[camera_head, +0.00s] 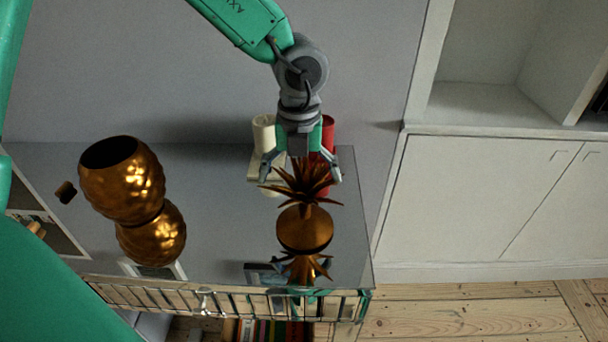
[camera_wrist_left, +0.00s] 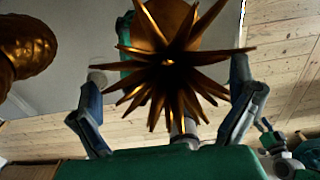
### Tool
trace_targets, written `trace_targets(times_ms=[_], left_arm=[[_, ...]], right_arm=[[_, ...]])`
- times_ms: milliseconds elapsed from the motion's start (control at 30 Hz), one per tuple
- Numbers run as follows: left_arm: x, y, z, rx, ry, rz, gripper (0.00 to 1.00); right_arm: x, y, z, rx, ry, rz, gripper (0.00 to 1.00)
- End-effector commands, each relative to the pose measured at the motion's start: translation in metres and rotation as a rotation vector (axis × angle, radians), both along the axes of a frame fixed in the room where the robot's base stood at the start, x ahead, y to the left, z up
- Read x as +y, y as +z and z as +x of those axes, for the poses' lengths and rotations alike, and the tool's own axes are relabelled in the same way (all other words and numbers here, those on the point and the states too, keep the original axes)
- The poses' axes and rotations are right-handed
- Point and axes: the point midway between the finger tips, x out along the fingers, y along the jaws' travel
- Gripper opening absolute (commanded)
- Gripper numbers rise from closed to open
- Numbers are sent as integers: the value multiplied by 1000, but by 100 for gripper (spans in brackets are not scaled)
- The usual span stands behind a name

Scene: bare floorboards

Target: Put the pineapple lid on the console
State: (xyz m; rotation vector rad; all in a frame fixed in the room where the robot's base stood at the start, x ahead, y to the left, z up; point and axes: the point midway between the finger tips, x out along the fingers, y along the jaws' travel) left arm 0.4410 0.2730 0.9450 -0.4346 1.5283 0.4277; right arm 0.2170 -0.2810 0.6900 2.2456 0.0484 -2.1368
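The gold pineapple lid (camera_head: 304,229), with spiky bronze leaves, stands upright on the glossy top of the console (camera_head: 225,235), its reflection below it. My left gripper (camera_head: 300,172) is above the lid, its fingers spread on either side of the leaves, with gaps. In the left wrist view the leaves (camera_wrist_left: 170,62) show between the open fingers (camera_wrist_left: 165,105), apart from both. The gold pineapple body (camera_head: 122,185) stands open-topped at the console's left. What looks like my right gripper (camera_wrist_left: 278,140) shows small at the lower right of the left wrist view; its finger state is unclear.
A cream cylinder (camera_head: 263,133) and a red cylinder (camera_head: 328,134) stand behind the lid, close to my left gripper. A small brown object (camera_head: 66,192) is left of the pineapple body. A white cabinet (camera_head: 470,200) stands at the right. The console's middle is clear.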

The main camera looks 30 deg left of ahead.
Motion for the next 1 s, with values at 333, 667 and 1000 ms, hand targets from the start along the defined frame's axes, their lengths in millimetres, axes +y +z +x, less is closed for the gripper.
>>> trace_targets(times_ms=[333, 667, 1000], left_arm=[[-5, 25, 1, -5, 0, 4, 100], [-1, 94, 1, -4, 1, 0, 100], [-2, 124, 1, 0, 0, 1, 100]], right_arm=[[0, 5, 0, 0, 0, 0, 40], [0, 18, 0, 0, 0, 0, 40], [0, 22, 0, 0, 0, 0, 40]])
